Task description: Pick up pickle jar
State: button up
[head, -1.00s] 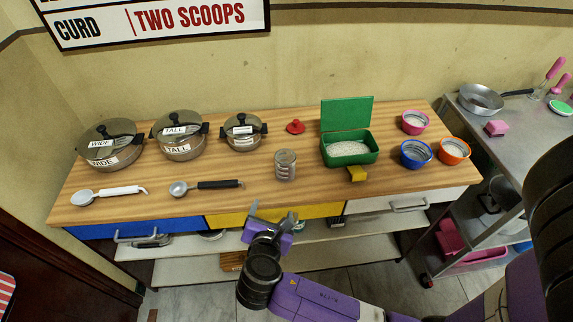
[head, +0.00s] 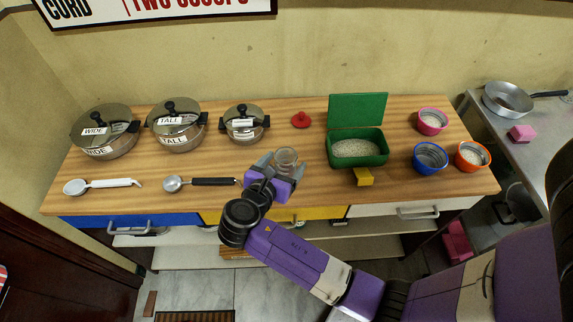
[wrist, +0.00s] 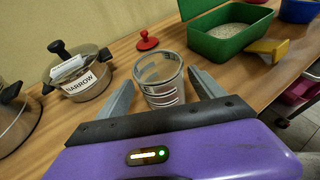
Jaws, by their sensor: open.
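The pickle jar appears to be the clear, open glass jar (head: 287,156) with dark line markings. It stands upright on the wooden counter (head: 310,190), partly hidden by my gripper in the head view. My gripper (head: 281,167) is open at the jar's near side. In the wrist view, the jar (wrist: 159,72) lies between the two grey fingers (wrist: 160,88), one to its left and one to its right. I cannot tell whether either finger touches it. A small red lid with a knob (head: 300,120) lies behind the jar.
A green open box (head: 357,147) of white grains with a yellow handle (head: 363,177) stands right of the jar. A lidded pot labelled NARROW (wrist: 80,82) is on its left. A black-handled ladle (head: 213,182) lies left of my gripper. Small bowls stand farther right.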

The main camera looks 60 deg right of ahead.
aim_at(290, 158)
jog(key=shift+x, duration=1.9)
jog(key=shift+s+f, duration=0.1)
jog(key=shift+s, duration=0.05)
jog(key=c, duration=1.5)
